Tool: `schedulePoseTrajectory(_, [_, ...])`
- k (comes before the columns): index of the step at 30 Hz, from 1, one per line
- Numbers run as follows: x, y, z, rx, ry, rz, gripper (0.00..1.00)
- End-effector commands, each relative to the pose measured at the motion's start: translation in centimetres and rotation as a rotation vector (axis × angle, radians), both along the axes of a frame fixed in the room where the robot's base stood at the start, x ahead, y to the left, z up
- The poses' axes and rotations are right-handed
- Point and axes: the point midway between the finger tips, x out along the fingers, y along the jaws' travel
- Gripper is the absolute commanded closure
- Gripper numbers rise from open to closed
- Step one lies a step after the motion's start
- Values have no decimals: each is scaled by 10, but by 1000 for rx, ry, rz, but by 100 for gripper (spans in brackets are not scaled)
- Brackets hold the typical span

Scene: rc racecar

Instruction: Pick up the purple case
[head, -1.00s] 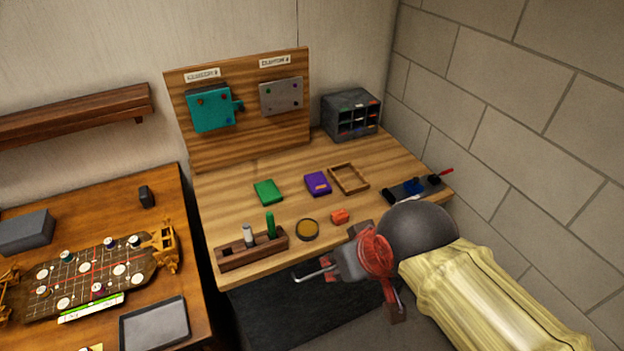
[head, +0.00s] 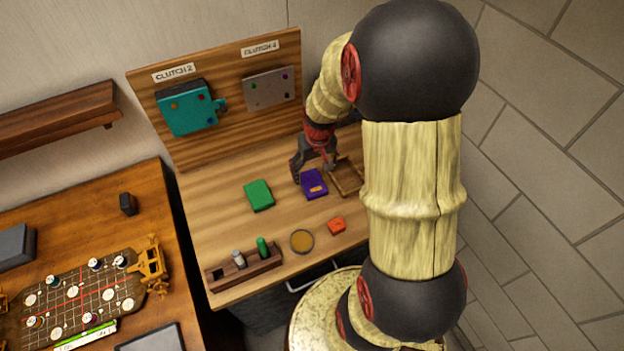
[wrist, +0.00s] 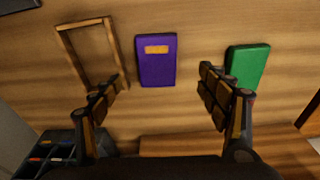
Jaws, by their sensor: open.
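The purple case (head: 314,184) lies flat on the wooden workbench, with a small orange label on its top. In the wrist view the purple case (wrist: 156,62) is ahead of the fingers, near the middle between them. The left finger is close to the wooden frame, the right finger close to the green case. Whether the fingertips touch anything cannot be told.
The wooden frame (wrist: 92,52) and the green case (wrist: 247,66) flank the purple case. An orange block (head: 336,225), a round dish (head: 302,240) and a wooden holder (head: 243,267) are nearer the front. An upright board (head: 226,110) stands behind. My arm hides the bench's right side.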

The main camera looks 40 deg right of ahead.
Motion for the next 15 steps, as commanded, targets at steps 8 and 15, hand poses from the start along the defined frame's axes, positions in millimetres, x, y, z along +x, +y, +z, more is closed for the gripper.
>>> schedulePoseTrajectory(8, [2,-7,-28,5,10,-9,24])
schedulePoseTrajectory(15, [11,-9,-53,5,10,-8,24])
